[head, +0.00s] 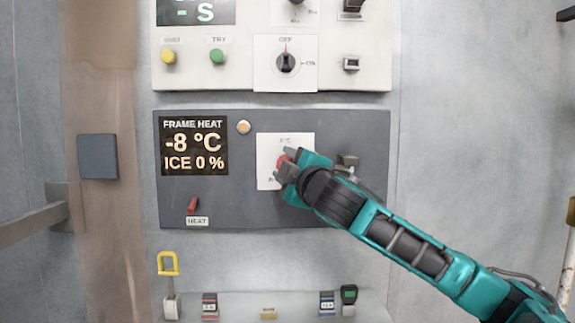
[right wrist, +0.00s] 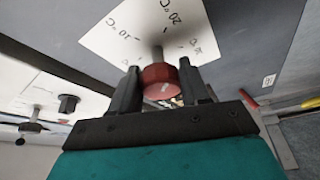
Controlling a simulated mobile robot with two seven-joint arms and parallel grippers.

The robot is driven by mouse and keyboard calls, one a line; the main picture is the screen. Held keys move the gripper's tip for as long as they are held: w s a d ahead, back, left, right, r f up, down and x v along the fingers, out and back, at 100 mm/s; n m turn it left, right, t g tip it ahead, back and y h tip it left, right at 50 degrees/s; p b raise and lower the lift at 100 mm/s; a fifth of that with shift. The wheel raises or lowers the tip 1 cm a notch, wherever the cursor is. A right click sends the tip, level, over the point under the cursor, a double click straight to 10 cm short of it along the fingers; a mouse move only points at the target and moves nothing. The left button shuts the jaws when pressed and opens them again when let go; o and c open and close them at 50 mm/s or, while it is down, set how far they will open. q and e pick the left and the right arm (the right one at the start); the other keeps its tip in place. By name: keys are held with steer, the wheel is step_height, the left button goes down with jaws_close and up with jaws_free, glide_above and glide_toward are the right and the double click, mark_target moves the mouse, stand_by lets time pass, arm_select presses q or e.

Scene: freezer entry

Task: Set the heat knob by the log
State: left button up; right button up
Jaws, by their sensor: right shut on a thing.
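The heat knob is red and round on a short metal stem; it shows in the right wrist view (right wrist: 160,80) and partly in the head view (head: 283,161). It stands on a white dial plate (head: 267,150) with temperature marks, also in the right wrist view (right wrist: 125,35). My right gripper (head: 286,166) is shut on the knob, one finger on each side in the right wrist view (right wrist: 160,82). The display (head: 194,146) beside it reads FRAME HEAT, -8 °C, ICE 0 %. No log is recognisable. My left gripper is out of view.
The grey panel also carries a red HEAT lever (head: 192,205), a round amber lamp (head: 243,127) and a small latch-like part (head: 347,161). A white panel above has a black OFF knob (head: 286,61) and yellow and green buttons. A ledge (head: 240,303) below holds several small items.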

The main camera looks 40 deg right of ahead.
steer(key=o, duration=0.8)
steer(key=shift+o, duration=1.2)
steer(key=shift+s+a+f+b, duration=0.15)
steer(key=shift+s+f+b, duration=0.1)
steer(key=shift+s+b, duration=0.2)
steer(key=b+v, duration=0.5)
steer(key=v, duration=0.7)
steer(key=shift+r+b, duration=0.2)
steer(key=shift+b, duration=0.15)
